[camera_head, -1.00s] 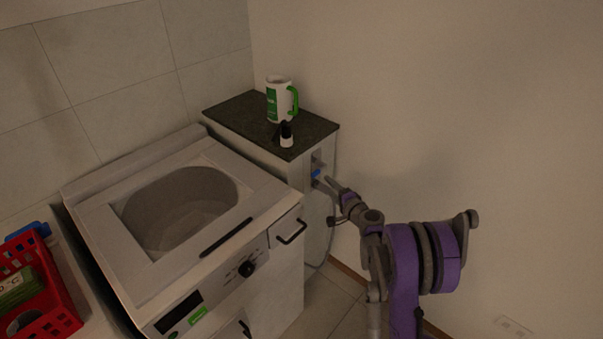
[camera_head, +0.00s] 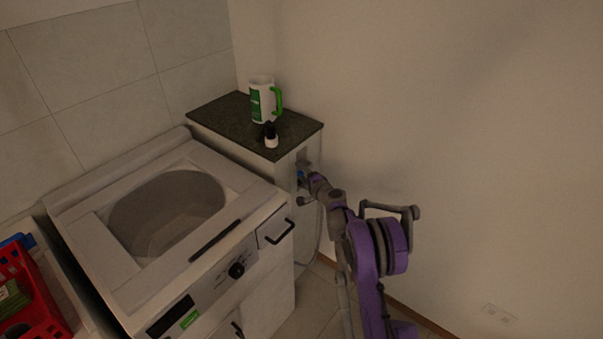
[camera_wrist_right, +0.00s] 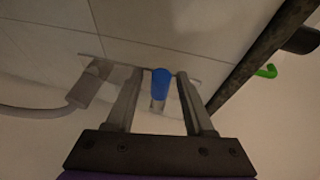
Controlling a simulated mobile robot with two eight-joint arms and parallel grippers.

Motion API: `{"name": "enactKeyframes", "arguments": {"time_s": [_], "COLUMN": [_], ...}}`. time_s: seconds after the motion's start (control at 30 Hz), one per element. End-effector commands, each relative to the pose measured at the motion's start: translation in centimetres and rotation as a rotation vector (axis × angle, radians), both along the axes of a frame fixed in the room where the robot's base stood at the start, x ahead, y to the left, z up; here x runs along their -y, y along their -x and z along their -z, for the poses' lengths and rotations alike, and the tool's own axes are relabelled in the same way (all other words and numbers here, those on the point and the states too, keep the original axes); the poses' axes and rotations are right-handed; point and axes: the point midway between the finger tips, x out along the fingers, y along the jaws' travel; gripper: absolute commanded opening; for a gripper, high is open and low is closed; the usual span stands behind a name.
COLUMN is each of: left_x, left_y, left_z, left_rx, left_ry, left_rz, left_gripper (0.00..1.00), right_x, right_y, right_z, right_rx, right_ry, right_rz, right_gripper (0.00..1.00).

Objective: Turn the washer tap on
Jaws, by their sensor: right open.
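The washer tap shows in the right wrist view as a blue handle (camera_wrist_right: 161,84) with a grey metal stem below it. My right gripper (camera_wrist_right: 155,80) is open, with one finger on each side of the blue handle. A gap shows on both sides, so the fingers do not appear to squeeze it. In the head view my right gripper (camera_head: 307,180) is at the tap, partly hidden by its own wrist. My left gripper is not in view.
A cabinet with a dark top (camera_head: 232,112) holds a white and green mug (camera_head: 262,102) and a small dark-capped bottle (camera_head: 271,137). A grey hose connector (camera_wrist_right: 88,84) is left of the tap in the wrist view. A red basket (camera_head: 32,297) stands at left.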

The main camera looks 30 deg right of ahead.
Motion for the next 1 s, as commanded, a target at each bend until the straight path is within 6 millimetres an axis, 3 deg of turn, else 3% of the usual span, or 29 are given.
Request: {"name": "enactKeyframes", "arguments": {"time_s": [0.1, 0.4, 1.0], "left_x": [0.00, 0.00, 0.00], "left_y": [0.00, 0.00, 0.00], "left_z": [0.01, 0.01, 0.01], "left_rx": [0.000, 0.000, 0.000], "left_ry": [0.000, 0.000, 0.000], "left_rz": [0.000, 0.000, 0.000], "left_gripper": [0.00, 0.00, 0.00], "right_x": [-0.02, -0.02, -0.03], "right_y": [0.01, 0.03, 0.04], "right_z": [0.01, 0.00, 0.00], "right_rx": [0.000, 0.000, 0.000], "right_ry": [0.000, 0.000, 0.000], "right_rz": [0.000, -0.001, -0.001], "right_gripper": [0.53, 0.00, 0.00]}}
